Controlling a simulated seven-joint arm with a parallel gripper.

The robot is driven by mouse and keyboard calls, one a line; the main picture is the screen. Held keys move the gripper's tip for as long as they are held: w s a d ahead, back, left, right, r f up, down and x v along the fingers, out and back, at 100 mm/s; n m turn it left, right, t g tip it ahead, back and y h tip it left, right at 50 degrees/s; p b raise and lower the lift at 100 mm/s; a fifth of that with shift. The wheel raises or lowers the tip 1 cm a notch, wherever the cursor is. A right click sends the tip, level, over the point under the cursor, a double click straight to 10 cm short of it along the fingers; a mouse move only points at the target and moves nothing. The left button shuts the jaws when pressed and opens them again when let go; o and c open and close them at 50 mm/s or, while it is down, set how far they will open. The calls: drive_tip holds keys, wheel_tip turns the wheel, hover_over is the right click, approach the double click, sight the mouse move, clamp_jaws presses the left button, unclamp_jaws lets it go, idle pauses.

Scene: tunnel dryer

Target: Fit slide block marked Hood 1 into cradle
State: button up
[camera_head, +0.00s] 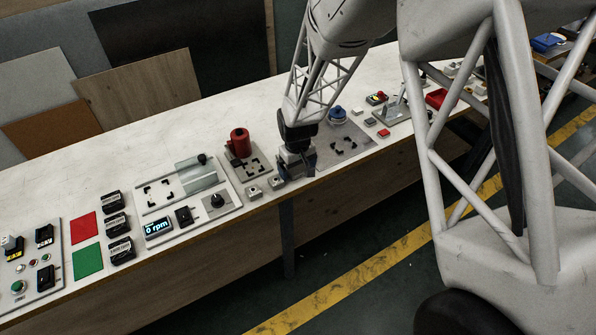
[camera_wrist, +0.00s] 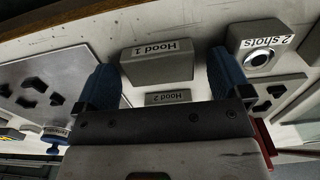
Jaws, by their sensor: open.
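The slide block marked Hood 1 (camera_wrist: 158,66) is a grey box with a white label, resting on the pale bench top in the wrist view. My gripper (camera_wrist: 165,80) is open, its two blue fingers to either side of the block and apart from it. In the head view my gripper (camera_head: 296,172) is low over the bench's front edge and hides the block. Black corner brackets on a grey plate (camera_head: 352,139) form a cradle-like outline to the right; the plate also shows in the wrist view (camera_wrist: 75,75). Similar brackets (camera_head: 253,167) lie to the left. No cradle label is readable.
A grey block marked Hood 2 (camera_wrist: 167,98) lies close to Hood 1, between the fingers in the picture. A button block marked 2 Shots (camera_wrist: 262,57) stands to its right. A red cylinder (camera_head: 239,142) and a blue round part (camera_head: 337,113) stand nearby on the bench.

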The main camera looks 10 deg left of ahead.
sight(297, 168)
drive_tip(key=c, duration=1.3)
drive_tip(key=shift+r, duration=0.15)
drive_tip(key=shift+r, duration=0.75)
wheel_tip(297, 168, up, 2)
drive_tip(key=s+d, duration=0.2)
drive_tip(key=s, duration=0.2)
drive_tip(key=s+d, duration=0.3)
drive_tip(key=s, duration=0.2)
drive_tip(key=s+d+r, duration=0.1)
drive_tip(key=s+d, duration=0.2)
drive_tip(key=s, duration=0.1)
drive_tip(key=shift+s+r, duration=0.1)
drive_tip(key=shift+s, duration=0.25)
drive_tip(key=shift+d, duration=0.1)
